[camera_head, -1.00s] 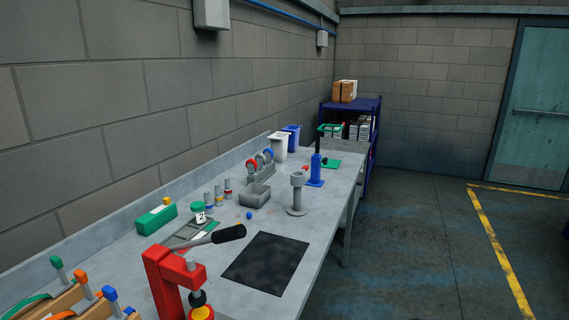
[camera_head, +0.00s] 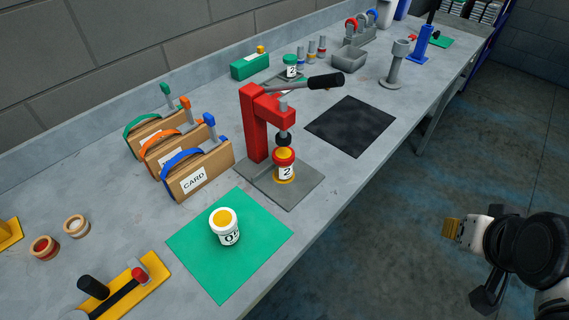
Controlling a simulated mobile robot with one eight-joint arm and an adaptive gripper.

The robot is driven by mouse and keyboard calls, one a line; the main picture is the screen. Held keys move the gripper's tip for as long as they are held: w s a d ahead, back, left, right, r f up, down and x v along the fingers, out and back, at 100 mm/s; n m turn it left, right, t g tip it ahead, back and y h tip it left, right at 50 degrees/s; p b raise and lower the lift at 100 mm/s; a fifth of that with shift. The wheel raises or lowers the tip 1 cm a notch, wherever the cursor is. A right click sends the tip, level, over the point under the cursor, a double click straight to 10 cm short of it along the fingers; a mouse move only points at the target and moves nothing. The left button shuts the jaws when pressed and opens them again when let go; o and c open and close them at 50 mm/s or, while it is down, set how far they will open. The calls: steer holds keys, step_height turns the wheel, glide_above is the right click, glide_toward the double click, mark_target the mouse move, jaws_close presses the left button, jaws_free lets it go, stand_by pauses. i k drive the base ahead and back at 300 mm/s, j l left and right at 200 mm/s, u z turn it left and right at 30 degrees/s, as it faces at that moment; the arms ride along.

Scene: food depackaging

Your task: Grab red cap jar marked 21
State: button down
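A jar with a red cap and yellow top centre (camera_head: 284,162) stands upright under the head of the red press (camera_head: 252,125). A white label with a "2" faces me; any further digit cannot be made out. A white-capped jar with a yellow top (camera_head: 225,226) stands on the green mat (camera_head: 185,244), its label partly turned away. A green-capped jar (camera_head: 291,66), also showing a "2", stands farther back. My gripper (camera_head: 460,232) is at the right, over the floor side, well apart from the jars. Its yellow-tipped end shows, but not whether the fingers are open.
The press has a black-handled lever (camera_head: 325,81) reaching right and a grey base plate. Cardboard holders (camera_head: 200,175) with coloured handles stand to its left. A black mat (camera_head: 352,127) lies clear at right. A yellow-and-black tool (camera_head: 120,290) lies at the front left.

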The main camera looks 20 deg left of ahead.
mark_target(282, 173)
steer(key=u, duration=1.25)
